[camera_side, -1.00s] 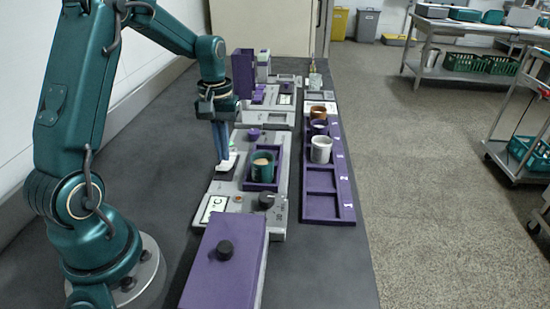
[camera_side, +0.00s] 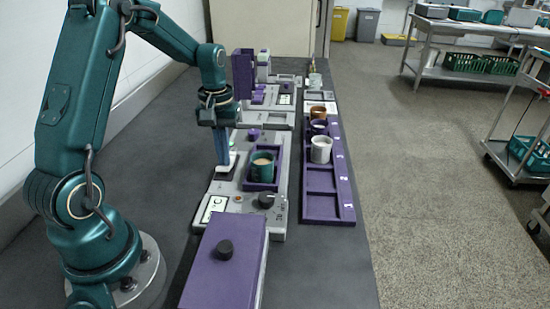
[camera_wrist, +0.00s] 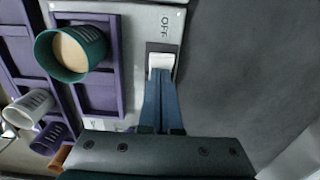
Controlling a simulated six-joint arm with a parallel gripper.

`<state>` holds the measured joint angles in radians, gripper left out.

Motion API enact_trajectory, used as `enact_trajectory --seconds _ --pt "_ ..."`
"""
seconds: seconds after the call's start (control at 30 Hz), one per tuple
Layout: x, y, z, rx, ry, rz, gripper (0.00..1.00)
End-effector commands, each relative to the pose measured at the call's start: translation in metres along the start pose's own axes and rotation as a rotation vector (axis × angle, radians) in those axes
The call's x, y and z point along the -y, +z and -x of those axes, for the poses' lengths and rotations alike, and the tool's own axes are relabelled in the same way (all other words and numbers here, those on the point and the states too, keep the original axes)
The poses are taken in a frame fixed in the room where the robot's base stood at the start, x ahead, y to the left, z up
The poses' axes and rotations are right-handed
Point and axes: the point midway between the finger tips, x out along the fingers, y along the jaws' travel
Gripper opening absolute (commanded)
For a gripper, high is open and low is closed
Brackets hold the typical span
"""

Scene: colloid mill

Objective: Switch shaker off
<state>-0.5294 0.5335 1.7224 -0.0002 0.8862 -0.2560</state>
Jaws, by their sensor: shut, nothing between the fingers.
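The shaker (camera_side: 222,188) is a grey unit in the middle of the bench. A purple holder on it carries a teal mug (camera_side: 262,167) with light brown contents, also seen in the wrist view (camera_wrist: 70,52). Its white rocker switch (camera_wrist: 161,61) sits in a dark frame at the shaker's edge, with "OFF" printed beyond one end. In the side view the switch (camera_side: 229,168) is partly behind my fingers. My gripper (camera_wrist: 160,78) is shut and empty, its blue fingertips at the switch's near end. They appear to touch it, and they hide part of it.
A purple box (camera_side: 224,262) with a black knob stands in front. A purple numbered rack (camera_side: 322,206) on the right holds a white cup (camera_side: 321,149) and other cups. More grey units and a tall purple block (camera_side: 243,74) stand behind. Bare bench lies left of the shaker.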

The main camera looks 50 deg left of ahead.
Motion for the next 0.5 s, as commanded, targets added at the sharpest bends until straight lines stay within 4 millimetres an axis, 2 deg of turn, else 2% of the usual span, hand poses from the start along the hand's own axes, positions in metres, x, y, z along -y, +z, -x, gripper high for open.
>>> enact_trajectory --seconds 0.5 --pt "0.0001 0.0000 -0.0073 0.000 0.000 0.000 0.00"
